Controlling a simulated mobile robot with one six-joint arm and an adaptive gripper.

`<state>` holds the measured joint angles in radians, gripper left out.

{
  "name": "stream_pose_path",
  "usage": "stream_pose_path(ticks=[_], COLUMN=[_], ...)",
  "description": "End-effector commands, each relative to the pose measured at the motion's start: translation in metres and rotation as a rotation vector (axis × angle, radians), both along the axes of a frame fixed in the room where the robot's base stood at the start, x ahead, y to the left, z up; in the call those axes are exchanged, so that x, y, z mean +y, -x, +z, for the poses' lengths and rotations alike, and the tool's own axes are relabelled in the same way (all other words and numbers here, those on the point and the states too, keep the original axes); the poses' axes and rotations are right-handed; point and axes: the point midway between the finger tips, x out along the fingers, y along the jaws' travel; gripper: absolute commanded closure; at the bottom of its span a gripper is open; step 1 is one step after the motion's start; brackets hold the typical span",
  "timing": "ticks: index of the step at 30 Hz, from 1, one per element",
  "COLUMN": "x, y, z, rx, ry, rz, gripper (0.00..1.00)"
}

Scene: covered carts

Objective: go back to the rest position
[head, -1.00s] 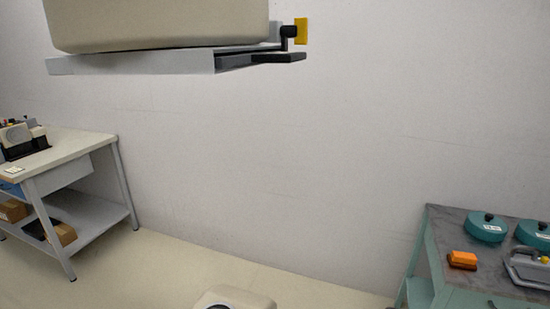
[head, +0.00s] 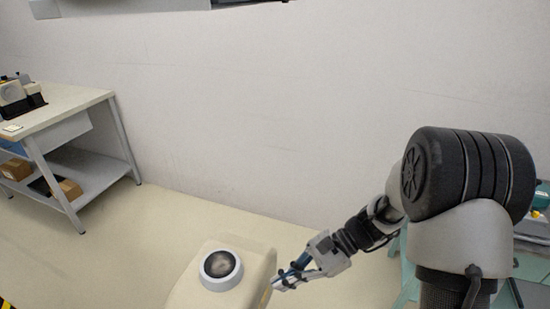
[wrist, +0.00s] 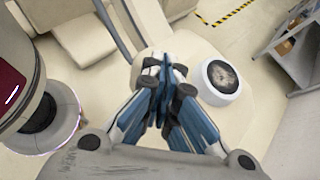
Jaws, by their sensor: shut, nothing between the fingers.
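My gripper (head: 289,279) is in the lower middle of the head view, at the end of my arm, which comes in from the right. Its fingers are together with nothing between them. It is just right of my cream base, apart from any cart or table. In the wrist view the blue and grey fingers of my gripper (wrist: 167,95) meet in the middle, over the cream body of my base.
A workbench (head: 70,103) with a lower shelf of brown boxes (head: 66,191) stands at the left. A teal cart (head: 409,290) is partly hidden behind my arm at the right. A grey wall-mounted ledge (head: 150,5) is at the top. The floor between is clear.

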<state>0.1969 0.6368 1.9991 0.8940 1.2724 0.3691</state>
Motion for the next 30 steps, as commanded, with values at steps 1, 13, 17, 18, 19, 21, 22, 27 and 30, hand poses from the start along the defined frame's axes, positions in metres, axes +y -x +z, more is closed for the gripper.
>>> stream_pose_path(ticks=[1, 13, 17, 18, 19, 21, 22, 27, 30], x=[-0.002, -0.046, -0.065, -0.071, -0.076, -0.086, -0.090, -0.109, -0.114], y=[0.009, 0.090, 0.113, 0.120, 0.125, 0.134, 0.138, 0.151, 0.155], z=[0.019, 0.106, 0.125, 0.130, 0.134, 0.141, 0.144, 0.156, 0.159], rx=[-0.076, -0.605, -0.774, -0.824, -0.861, -0.941, -0.972, -1.102, -1.137], ry=[0.044, 0.414, 0.547, 0.589, 0.621, 0.694, 0.724, 0.856, 0.897], rz=[0.058, 0.507, 0.644, 0.686, 0.716, 0.784, 0.808, 0.920, 0.951], gripper=[1.00, 1.00, 1.00, 1.00, 1.00, 1.00, 1.00, 1.00, 1.00])
